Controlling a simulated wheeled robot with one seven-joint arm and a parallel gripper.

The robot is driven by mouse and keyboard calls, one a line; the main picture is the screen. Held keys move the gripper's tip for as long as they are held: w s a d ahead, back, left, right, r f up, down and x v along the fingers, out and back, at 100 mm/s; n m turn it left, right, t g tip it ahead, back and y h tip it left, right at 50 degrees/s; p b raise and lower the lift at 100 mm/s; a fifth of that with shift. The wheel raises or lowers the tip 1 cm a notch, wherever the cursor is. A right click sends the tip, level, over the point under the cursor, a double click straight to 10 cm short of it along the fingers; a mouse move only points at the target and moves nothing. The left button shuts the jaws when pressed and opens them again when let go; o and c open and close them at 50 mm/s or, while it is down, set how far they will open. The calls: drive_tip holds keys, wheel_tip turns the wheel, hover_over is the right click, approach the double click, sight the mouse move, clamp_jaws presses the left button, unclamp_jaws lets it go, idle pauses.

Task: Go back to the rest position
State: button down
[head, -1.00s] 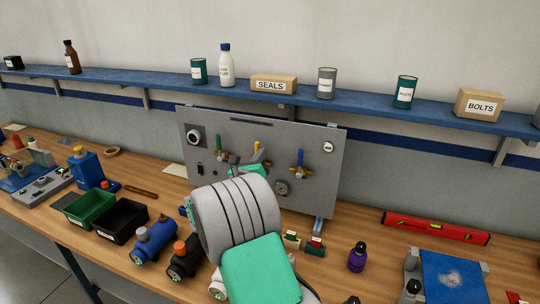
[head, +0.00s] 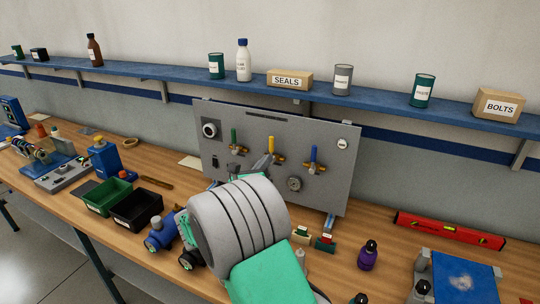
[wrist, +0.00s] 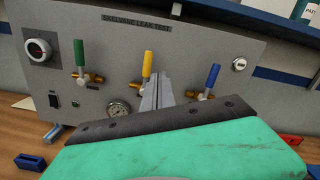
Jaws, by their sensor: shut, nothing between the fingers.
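My gripper (wrist: 160,90) is shut and empty, its grey fingers together in front of the grey leak test panel (wrist: 190,47). In the head view my arm covers the panel's lower left, and the gripper (head: 268,155) shows only in part beyond it. The panel (head: 260,122) carries a green-handled valve (wrist: 80,55), a yellow-handled valve (wrist: 147,63) and a blue-handled valve (wrist: 212,77). All three handles point up. The fingers appear between the yellow and blue valves in the wrist view; I cannot tell how far they are from the panel.
The wooden bench (head: 375,233) holds a green bin (head: 107,197), a black bin (head: 138,209), a red level (head: 449,230) and a purple bottle (head: 369,255). A blue shelf (head: 380,101) with cans and boxes runs above the panel.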

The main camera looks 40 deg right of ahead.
drive_tip(key=shift+v, duration=1)
drive_tip(key=s+a+f+m+g+y+b, duration=0.1)
drive_tip(key=s+a+f+m+y, duration=0.35)
drive_tip(key=m, duration=0.45)
drive_tip(key=s+a+f+m+g+y+b, duration=0.15)
drive_tip(key=a+f+m+y, duration=0.3)
drive_tip(key=a+m, duration=0.45)
drive_tip(key=s+a+f+m+g+y+b, duration=0.1)
drive_tip(key=s+a+f+m+y, duration=0.1)
drive_tip(key=s+a+m+y, duration=0.5)
drive_tip(key=s+a+m, duration=0.3)
drive_tip(key=s+a, duration=0.3)
drive_tip(key=a, duration=0.3)
drive_tip(key=shift+s+a+g+b, duration=0.15)
drive_tip(key=shift+s+g+b, duration=0.05)
drive_tip(key=shift+g+b, duration=0.2)
